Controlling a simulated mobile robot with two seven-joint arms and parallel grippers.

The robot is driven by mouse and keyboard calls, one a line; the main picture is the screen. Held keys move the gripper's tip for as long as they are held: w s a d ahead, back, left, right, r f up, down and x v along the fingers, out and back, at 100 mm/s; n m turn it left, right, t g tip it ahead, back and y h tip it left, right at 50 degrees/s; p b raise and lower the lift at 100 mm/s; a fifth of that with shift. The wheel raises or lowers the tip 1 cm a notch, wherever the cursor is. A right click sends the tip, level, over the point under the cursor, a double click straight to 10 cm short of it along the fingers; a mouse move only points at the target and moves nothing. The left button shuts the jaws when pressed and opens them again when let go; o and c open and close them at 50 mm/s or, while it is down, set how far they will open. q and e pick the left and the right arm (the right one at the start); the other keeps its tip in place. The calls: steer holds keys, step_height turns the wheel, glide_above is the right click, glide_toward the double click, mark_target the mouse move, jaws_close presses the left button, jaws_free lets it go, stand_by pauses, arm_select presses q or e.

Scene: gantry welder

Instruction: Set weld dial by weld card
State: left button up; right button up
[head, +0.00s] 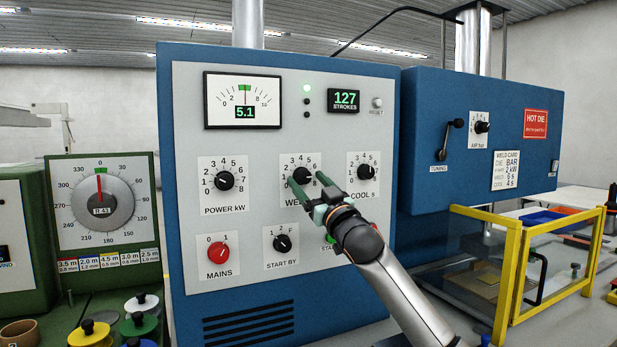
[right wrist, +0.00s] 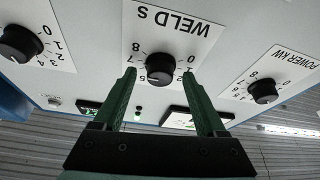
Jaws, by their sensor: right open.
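The weld dial (head: 302,175), a black knob labelled WELD S, sits mid-panel on the blue welder cabinet. It also shows upside down in the right wrist view (right wrist: 160,68). My right gripper (head: 308,181) is open, its two green fingers pointing at the panel. In the right wrist view its fingertips (right wrist: 160,74) stand on either side of the knob, with gaps; contact does not show. The knob's exact setting is hard to read. The weld card (head: 506,170) on the right blue box reads BAR, 2 kW, 6 s and 4 s. My left gripper is out of view.
The power dial (head: 224,181) and cool dial (head: 364,172) flank the weld dial. The red mains knob (head: 219,252) and start-by knob (head: 282,243) are below; my gripper partly covers a green start button. A yellow-framed guard (head: 512,270) stands at right.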

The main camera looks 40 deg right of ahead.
steer(key=shift+w, duration=0.2)
jaws_close()
stand_by(0.6)
